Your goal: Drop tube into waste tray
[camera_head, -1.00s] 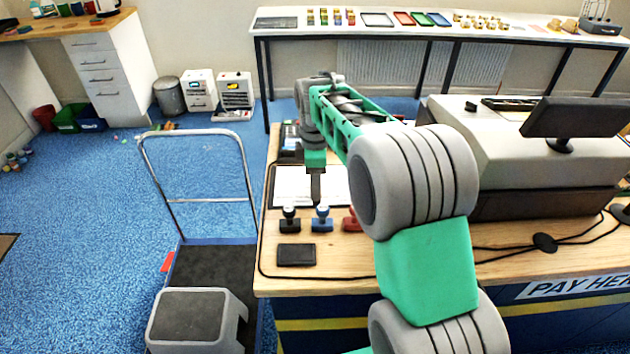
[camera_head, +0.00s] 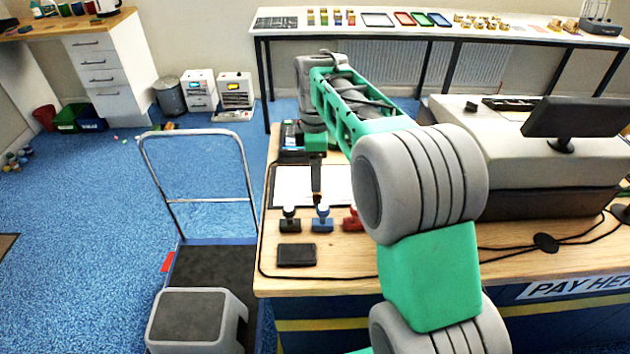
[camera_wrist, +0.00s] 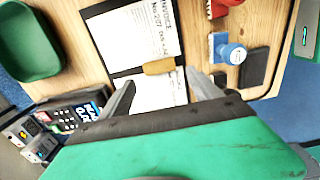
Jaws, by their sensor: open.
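A short tan-brown tube (camera_wrist: 159,67) lies across the dark middle band of an open invoice folder (camera_wrist: 135,36) in the wrist view. My gripper (camera_wrist: 160,82) is open, with one finger to each side just short of the tube; I cannot tell its height above it. In the head view my gripper (camera_head: 316,184) points down over the white papers (camera_head: 290,185) on the counter. A green tray (camera_wrist: 29,45), perhaps the waste tray, is at the upper left of the wrist view. My arm hides that part of the counter in the head view.
A card terminal (camera_wrist: 75,113) is at the wrist view's lower left. Black, blue (camera_head: 322,218) and red stamps and a dark pad (camera_head: 296,255) sit at the counter's near side. The till (camera_head: 530,150) stands right. A trolley (camera_head: 200,265) is left of the counter.

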